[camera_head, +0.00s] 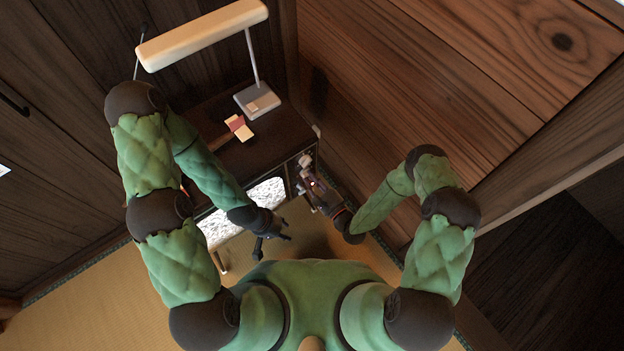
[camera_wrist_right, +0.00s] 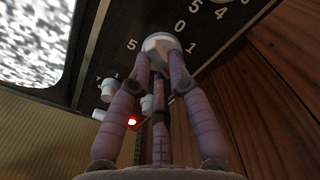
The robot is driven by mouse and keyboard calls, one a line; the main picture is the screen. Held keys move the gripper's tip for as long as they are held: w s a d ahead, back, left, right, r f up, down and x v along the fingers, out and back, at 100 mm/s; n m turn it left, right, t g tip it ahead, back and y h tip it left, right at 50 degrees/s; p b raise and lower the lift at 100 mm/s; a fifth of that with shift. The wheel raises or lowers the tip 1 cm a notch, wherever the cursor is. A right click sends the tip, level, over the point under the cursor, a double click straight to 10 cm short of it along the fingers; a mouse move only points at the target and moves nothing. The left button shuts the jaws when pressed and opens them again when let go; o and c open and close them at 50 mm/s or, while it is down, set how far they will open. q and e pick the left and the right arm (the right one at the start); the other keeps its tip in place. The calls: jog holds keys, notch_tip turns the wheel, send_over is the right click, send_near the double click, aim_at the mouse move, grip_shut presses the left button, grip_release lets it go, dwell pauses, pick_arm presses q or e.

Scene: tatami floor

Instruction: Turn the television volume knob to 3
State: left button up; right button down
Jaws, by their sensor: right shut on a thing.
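The television (camera_head: 267,193) shows a static-filled screen in the head view, partly covered by my left arm. Its dark control panel shows in the right wrist view (camera_wrist_right: 108,43). My right gripper (camera_head: 308,172) is at the panel's right side. In the wrist view its fingers (camera_wrist_right: 160,62) are shut around a pale round knob (camera_wrist_right: 158,40). The digits 5, 0 and 1 are printed around that knob; the fingers hide its lower side, and I cannot read where it points. My left gripper (camera_head: 273,236) is open and empty in front of the screen.
More digits lie above the gripped knob. A small white knob (camera_wrist_right: 108,88) and red light (camera_wrist_right: 132,121) are lower. A wooden wall (camera_head: 400,105) stands close to the right.

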jog(key=m, duration=0.6)
jog(key=shift+s+a+m, duration=0.1)
jog(key=shift+m, duration=0.2)
jog(key=shift+f, duration=0.1)
dwell(0.4)
jog(key=c, duration=1.1)
grip_release()
jog(key=shift+c, duration=0.2)
jog(key=v, duration=1.2)
